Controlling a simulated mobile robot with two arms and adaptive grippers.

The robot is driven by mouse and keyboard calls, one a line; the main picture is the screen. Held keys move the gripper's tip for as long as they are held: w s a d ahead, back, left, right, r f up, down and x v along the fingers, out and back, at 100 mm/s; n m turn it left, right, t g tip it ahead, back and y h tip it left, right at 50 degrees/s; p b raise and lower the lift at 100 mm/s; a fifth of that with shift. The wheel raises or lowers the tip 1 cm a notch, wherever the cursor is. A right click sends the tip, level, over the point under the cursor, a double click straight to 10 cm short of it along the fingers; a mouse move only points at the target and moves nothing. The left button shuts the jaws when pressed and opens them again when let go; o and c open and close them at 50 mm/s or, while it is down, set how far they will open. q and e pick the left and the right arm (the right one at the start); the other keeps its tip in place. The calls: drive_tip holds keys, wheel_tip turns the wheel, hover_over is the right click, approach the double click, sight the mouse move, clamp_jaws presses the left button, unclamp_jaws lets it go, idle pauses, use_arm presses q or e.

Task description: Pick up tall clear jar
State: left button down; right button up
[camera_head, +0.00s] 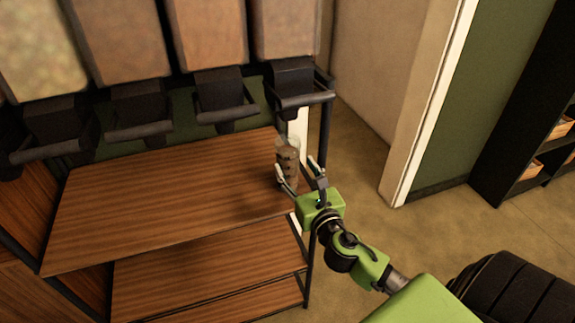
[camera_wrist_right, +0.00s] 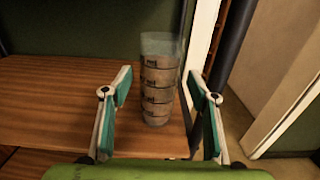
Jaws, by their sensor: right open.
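The tall clear jar (camera_head: 287,160) stands upright at the right end of the wooden shelf in the head view. It has dark bands or markings on its side. In the right wrist view the jar (camera_wrist_right: 158,80) stands ahead, between the two fingers in the picture. My right gripper (camera_head: 296,172) is open and empty, with its fingers just in front of the jar. It also shows in the right wrist view (camera_wrist_right: 160,85), with its fingers spread wide. I cannot tell whether a finger touches the jar. My left gripper is not in view.
The wooden shelf (camera_head: 150,205) is otherwise clear, with lower shelves (camera_head: 210,280) beneath. Several dispensers with dark spouts (camera_head: 222,95) hang above it. A dark metal post (camera_head: 325,130) stands close to the jar's right. A doorway edge (camera_head: 430,110) and a black shelf unit (camera_head: 520,120) are farther right.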

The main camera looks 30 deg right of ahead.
sight(292, 160)
drive_tip(key=p+x, duration=0.1)
drive_tip(key=x, duration=0.4)
drive_tip(key=shift+w+r, duration=0.1)
drive_tip(key=shift+w, duration=0.1)
drive_tip(key=shift+s, duration=0.1)
clamp_jaws()
drive_tip(key=shift+r, duration=0.15)
